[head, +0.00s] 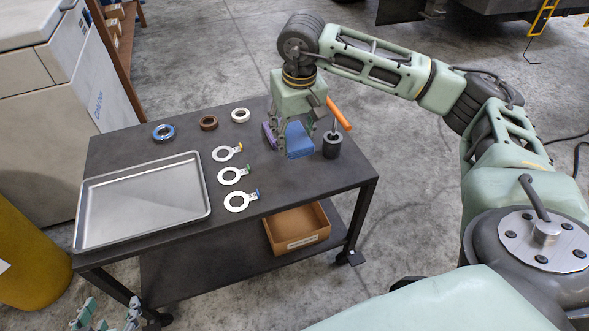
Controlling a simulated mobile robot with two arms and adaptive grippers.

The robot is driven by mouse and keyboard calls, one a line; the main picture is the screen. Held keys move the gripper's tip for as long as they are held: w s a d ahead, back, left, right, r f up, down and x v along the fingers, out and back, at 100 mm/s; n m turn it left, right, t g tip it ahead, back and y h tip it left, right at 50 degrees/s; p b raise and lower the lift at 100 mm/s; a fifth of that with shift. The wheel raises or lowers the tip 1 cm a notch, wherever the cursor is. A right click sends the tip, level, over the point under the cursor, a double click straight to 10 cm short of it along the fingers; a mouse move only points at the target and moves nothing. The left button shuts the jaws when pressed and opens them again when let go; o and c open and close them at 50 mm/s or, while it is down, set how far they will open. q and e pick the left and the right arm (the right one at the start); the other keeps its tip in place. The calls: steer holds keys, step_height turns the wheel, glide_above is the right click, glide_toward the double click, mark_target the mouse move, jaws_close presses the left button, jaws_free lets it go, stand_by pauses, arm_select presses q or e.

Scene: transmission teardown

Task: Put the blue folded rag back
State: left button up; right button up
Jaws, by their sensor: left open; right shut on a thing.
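The blue folded rag (299,141) is at the right part of the dark cart top. My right gripper (292,146) reaches down from above and is shut on the rag, its fingers partly covering it. I cannot tell whether the rag touches the cart top. My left gripper (108,315) is open and empty at the bottom left, cut off by the picture edge, in front of the cart.
A purple item (269,135) and a dark grey cylinder (332,148) flank the rag; an orange handle (339,113) is behind. Several rings and tagged washers (232,176) lie mid-cart. An empty metal tray (150,200) is left. A cardboard box (297,229) sits on the lower shelf.

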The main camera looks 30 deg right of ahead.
glide_above(294, 168)
steer(key=f, duration=0.3)
steer(key=f+b, duration=0.1)
steer(key=shift+s+a+f, duration=0.1)
steer(key=shift+s+f, duration=0.2)
steer(key=shift+f, duration=0.1)
step_height(294, 168, down, 4)
steer(key=shift+f+b, duration=0.1)
steer(key=shift+b, duration=0.45)
arm_select(q)
steer(key=w+d+r+t+h, duration=0.2)
steer(key=w+r+t, duration=0.3)
steer(key=r, duration=0.5)
steer(key=shift+d+r+t, duration=0.2)
steer(key=shift+d+t, duration=0.25)
steer(key=shift+t, duration=0.25)
steer(key=shift+w, duration=0.15)
arm_select(e)
steer(key=shift+f, duration=0.1)
steer(key=o, duration=1.1)
arm_select(q)
steer(key=shift+r, duration=0.3)
